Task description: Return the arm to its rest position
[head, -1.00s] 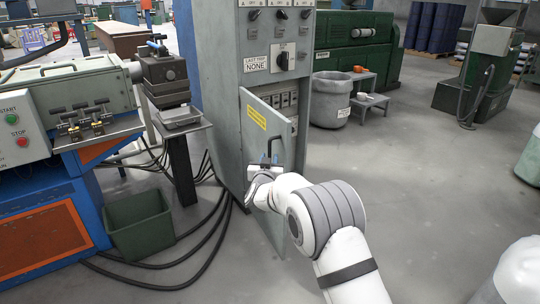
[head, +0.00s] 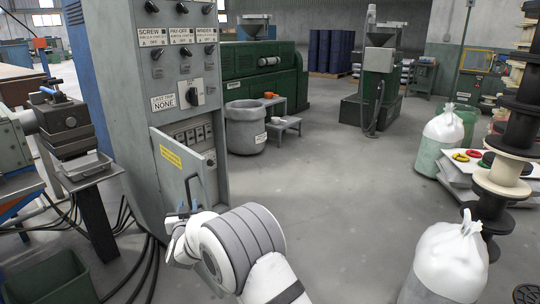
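My white and grey arm reaches up from the bottom of the head view toward the grey electrical cabinet (head: 140,95). My gripper (head: 180,212) is at the lower part of the cabinet's hinged door (head: 172,168), beside or in front of the upright door handle (head: 193,188). The door stands partly open, with switches showing behind its top edge. The fingers are small and partly hidden by my wrist. I cannot tell whether they are open or shut, or whether they touch the handle.
A machine with a small tray (head: 86,167) stands left of the cabinet, above a green bin (head: 48,280). A grey waste bin (head: 245,128) stands behind. White sacks (head: 450,262) and stacked spools (head: 500,175) are at right. The middle floor is clear.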

